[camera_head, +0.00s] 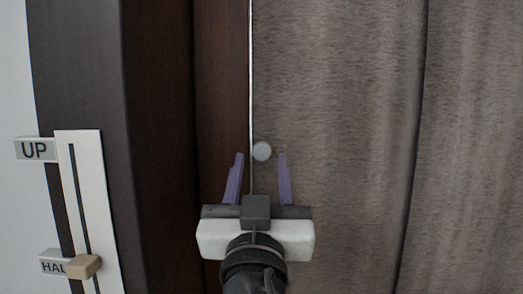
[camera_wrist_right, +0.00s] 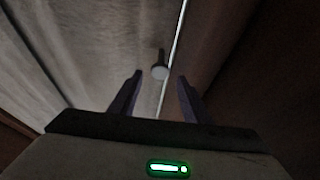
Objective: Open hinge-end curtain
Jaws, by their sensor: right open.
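A grey-brown curtain (camera_head: 340,110) hangs in the middle and right of the head view, with a dark vertical fold line. I cannot tell the exact gap in depth. My left gripper is not in view.
A dark brown wooden frame (camera_head: 160,120) stands left of the curtain. At the far left is a white slider panel (camera_head: 80,150) with a tan handle (camera_head: 83,266), an "UP" label (camera_head: 36,150) and a partly hidden "HAL" label (camera_head: 52,264).

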